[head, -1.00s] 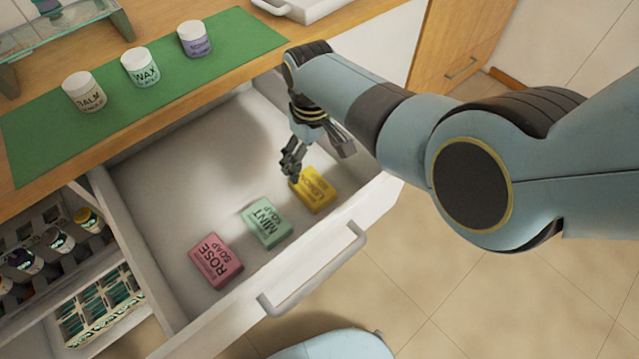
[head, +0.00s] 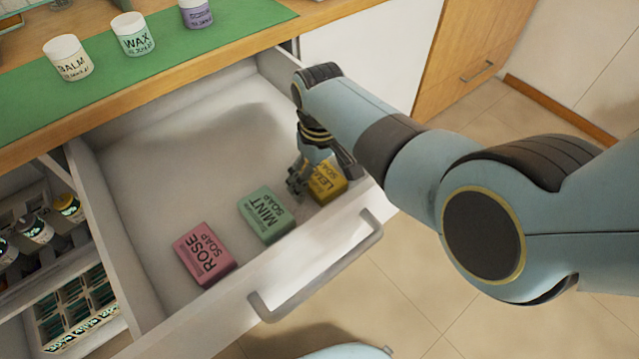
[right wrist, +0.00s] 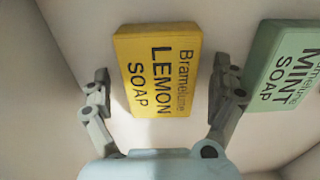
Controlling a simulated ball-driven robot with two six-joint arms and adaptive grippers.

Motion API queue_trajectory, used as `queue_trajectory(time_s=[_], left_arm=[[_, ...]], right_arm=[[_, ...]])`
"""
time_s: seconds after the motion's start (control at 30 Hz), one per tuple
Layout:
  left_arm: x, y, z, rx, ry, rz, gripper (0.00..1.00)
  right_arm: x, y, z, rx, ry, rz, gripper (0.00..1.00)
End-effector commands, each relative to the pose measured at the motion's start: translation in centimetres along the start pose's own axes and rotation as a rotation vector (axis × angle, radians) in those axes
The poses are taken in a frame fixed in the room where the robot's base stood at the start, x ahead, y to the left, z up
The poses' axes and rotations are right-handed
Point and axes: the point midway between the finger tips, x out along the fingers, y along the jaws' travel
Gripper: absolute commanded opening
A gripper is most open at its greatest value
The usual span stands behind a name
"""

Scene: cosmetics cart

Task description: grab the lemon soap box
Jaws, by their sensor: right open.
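The yellow lemon soap box (head: 327,184) lies in the open drawer (head: 160,165), near its front right corner; part of it is hidden behind my gripper in the head view. In the right wrist view the lemon soap box (right wrist: 158,70) lies label up between the two fingers. My right gripper (head: 303,178) is open, low in the drawer at the box. In the right wrist view my right gripper (right wrist: 163,88) has a finger on each side of the box's near part, with gaps visible. My left gripper is not in view.
The green mint soap box (head: 266,214) lies just left of the lemon box; it also shows in the wrist view (right wrist: 287,65), close to one finger. The pink rose soap box (head: 204,254) is further left. The drawer's front wall (head: 300,255) is close. The drawer's back is clear.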

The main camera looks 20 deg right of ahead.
Motion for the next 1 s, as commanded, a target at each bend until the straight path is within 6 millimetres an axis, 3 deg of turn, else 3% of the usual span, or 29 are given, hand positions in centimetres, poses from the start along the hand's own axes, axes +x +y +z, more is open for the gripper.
queue_trajectory(time_s=[0.17, 0.63, 1.0], left_arm=[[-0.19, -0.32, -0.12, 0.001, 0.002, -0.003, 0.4], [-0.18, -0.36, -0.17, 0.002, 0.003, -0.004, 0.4], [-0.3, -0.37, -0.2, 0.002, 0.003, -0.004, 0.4]], right_arm=[[-0.25, 0.0, -0.07, 0.0, 0.001, 0.0, 0.92], [-0.22, 0.0, -0.05, 0.0, 0.001, 0.0, 0.31], [-0.36, 0.01, -0.08, 0.0, 0.001, 0.0, 0.31]])
